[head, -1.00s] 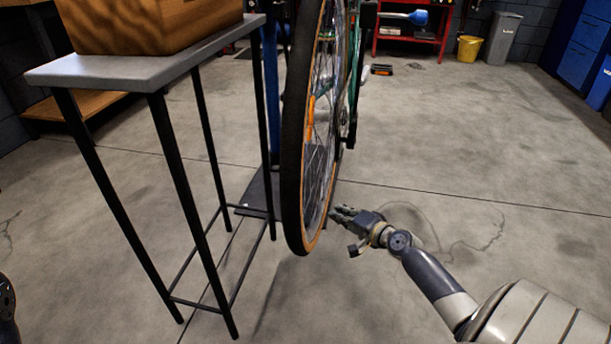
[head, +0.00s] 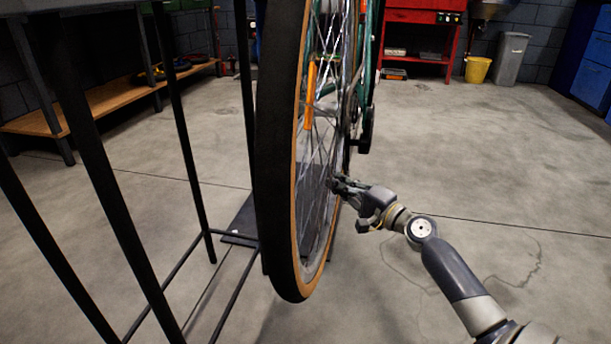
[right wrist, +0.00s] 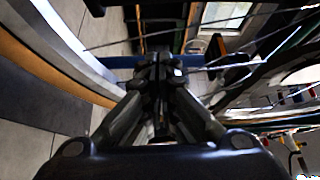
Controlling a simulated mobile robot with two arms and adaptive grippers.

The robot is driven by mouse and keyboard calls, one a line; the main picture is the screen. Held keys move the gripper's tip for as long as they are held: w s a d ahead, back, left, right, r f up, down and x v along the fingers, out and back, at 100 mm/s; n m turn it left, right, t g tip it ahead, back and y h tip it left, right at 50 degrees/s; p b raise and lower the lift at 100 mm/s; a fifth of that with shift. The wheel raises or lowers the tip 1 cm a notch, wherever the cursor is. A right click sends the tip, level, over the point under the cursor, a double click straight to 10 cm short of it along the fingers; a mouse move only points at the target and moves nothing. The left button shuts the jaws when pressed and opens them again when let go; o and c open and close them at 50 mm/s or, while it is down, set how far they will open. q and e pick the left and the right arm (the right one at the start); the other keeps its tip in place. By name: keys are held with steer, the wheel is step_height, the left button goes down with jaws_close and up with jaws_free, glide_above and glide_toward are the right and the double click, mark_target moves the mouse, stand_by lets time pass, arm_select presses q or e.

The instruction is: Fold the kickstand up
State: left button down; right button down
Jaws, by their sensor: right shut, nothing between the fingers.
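The bicycle's near wheel (head: 280,200), with a black tyre and tan sidewall, hangs upright in front of me in the head view. An orange bar (head: 310,95) shows through its spokes; I cannot tell whether it is the kickstand. No kickstand can be clearly made out. My right gripper (head: 334,184) is shut and empty, at the right side of the wheel, with its tips overlapping the rim and spokes in the picture. In the right wrist view the shut fingers (right wrist: 160,72) point among thin spokes, with the rim (right wrist: 75,40) at left. Whether they touch is unclear. My left gripper is out of view.
Dark table legs (head: 180,130) stand close on the left of the wheel. A dark base plate (head: 243,220) lies on the floor behind it. A crank and pedal (head: 366,130) hang above my right gripper. The floor at right is clear; a yellow bucket (head: 478,69) stands far back.

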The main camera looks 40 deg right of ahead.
steer(key=shift+w, duration=0.1)
steer(key=shift+w+a, duration=0.1)
steer(key=shift+w, duration=0.15)
steer(key=w+b, duration=0.3)
steer(key=w, duration=0.7)
steer(key=shift+s+a+r+p, duration=0.1)
steer(key=shift+s+a+p, duration=0.3)
steer(key=shift+a, duration=0.35)
steer(key=shift+s+a+f+p, duration=0.1)
steer(key=shift+s+a+p, duration=0.15)
steer(key=shift+s+a, duration=0.35)
steer(key=shift+s+a+r+p, duration=0.1)
steer(key=shift+s+a+p, duration=0.2)
steer(key=shift+a, duration=0.6)
